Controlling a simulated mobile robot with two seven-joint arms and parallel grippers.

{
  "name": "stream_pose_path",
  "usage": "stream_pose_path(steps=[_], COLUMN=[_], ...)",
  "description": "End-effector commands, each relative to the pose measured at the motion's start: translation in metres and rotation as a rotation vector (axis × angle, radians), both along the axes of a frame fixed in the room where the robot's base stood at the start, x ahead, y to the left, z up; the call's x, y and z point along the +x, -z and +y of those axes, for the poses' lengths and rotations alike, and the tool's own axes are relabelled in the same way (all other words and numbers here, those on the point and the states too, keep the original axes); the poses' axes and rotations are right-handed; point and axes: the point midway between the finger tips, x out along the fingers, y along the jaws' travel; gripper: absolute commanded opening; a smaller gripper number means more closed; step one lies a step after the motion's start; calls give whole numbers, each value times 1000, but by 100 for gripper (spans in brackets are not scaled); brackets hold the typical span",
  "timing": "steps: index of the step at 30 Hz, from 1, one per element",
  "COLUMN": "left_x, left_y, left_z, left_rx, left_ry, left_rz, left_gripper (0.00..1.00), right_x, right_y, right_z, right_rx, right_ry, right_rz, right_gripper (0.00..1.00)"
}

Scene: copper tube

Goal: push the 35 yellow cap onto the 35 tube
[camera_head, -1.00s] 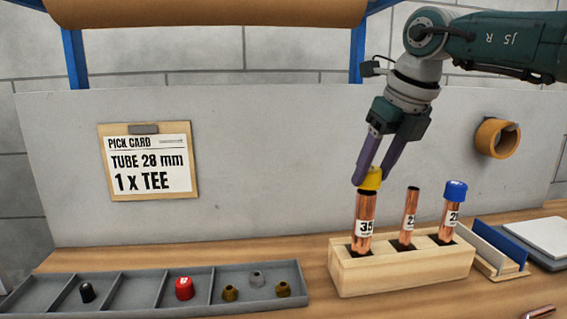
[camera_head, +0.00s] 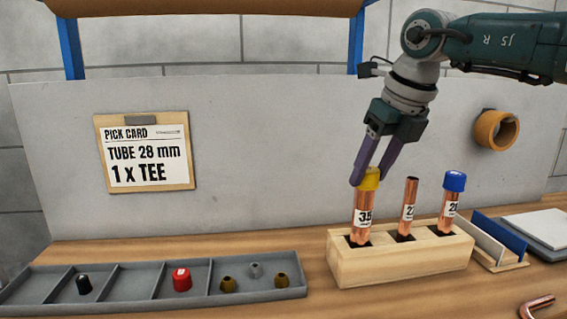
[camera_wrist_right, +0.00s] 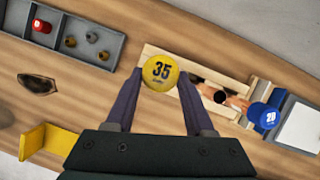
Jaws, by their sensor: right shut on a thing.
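The yellow cap (camera_head: 370,178) sits over the top of the 35 tube (camera_head: 361,215), a copper tube with a white 35 label standing in the left hole of the wooden block (camera_head: 400,264). My right gripper (camera_head: 363,180) points down and is shut on the yellow cap. In the right wrist view the cap (camera_wrist_right: 160,72) shows its 35 face between the two fingers (camera_wrist_right: 158,80). How far the cap is down on the tube cannot be told. My left gripper is not in view.
Beside it stand an open copper tube (camera_head: 408,206) and a blue-capped tube (camera_head: 452,200). A grey tray (camera_head: 130,285) at the left holds a black cap, a red cap (camera_head: 181,279) and small fittings. A copper elbow (camera_head: 536,306) lies at the front right.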

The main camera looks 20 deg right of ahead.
Motion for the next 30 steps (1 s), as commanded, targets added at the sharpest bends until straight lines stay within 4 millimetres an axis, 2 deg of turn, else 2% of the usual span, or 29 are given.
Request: stream_pose_path(steps=[21,22,30], left_x=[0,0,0], left_y=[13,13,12], left_z=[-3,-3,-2], left_rx=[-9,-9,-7], left_ry=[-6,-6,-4], left_rz=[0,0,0], left_gripper=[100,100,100], right_x=[0,0,0], right_y=[19,19,18], right_z=[0,0,0], right_rx=[0,0,0], right_ry=[0,0,0], right_rz=[0,0,0], right_gripper=[3,55,85])
